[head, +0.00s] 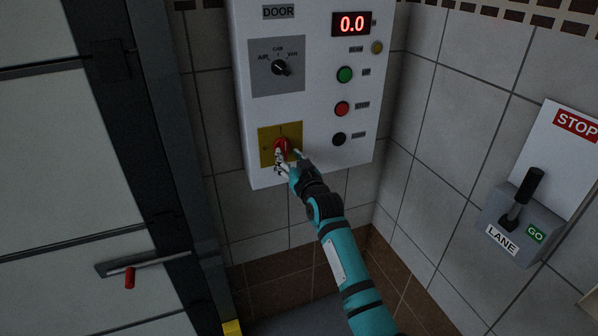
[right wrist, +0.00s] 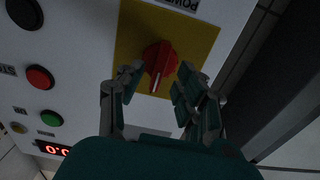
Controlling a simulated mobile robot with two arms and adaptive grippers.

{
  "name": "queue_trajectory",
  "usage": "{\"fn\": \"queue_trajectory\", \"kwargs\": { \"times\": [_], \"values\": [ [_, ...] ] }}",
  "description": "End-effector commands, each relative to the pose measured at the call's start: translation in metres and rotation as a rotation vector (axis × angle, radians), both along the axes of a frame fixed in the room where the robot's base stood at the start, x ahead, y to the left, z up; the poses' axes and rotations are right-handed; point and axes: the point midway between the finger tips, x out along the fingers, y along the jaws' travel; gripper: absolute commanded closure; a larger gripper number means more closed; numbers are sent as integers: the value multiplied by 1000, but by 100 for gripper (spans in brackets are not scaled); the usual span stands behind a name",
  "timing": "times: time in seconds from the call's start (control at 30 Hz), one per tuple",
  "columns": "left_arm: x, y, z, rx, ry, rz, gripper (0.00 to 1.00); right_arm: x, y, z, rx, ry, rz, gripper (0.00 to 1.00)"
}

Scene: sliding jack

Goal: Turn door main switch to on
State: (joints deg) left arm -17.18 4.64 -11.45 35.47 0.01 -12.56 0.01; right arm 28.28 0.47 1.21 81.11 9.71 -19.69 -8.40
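The door main switch is a red rotary knob (head: 281,145) on a yellow plate (head: 267,134), low on the white DOOR panel (head: 310,160). In the right wrist view the knob (right wrist: 160,60) shows a pale pointer line at its lower end. That view is turned over, so the pointer faces roughly up the panel, toward the mark at the plate's top. My right gripper (head: 291,160) is at the knob; in the wrist view its fingers (right wrist: 160,76) stand open on either side, with small gaps. My left gripper is out of view.
The panel carries a grey selector dial (head: 280,68), a green button (head: 344,74), a red button (head: 342,108), a black button (head: 339,139) and a display reading 0.0 (head: 352,24). A lane lever (head: 524,190) is on the right wall.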

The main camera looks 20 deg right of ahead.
Motion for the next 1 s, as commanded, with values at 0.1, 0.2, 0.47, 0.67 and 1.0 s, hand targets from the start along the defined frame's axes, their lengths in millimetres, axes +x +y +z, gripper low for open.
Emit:
{"fn": "queue_trajectory", "kwargs": {
  "times": [0.1,0.2,0.47,0.67,1.0],
  "values": [
    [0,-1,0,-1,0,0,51,-26,-1,-2,-1,2,-1,64],
    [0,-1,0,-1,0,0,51,-47,-2,-2,-1,2,-1,64],
    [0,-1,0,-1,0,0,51,-86,-3,-1,0,2,0,64],
    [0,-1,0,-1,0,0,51,-94,-3,0,0,1,0,64],
    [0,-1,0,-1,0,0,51,-94,-3,0,0,2,0,64]
  ]
}}
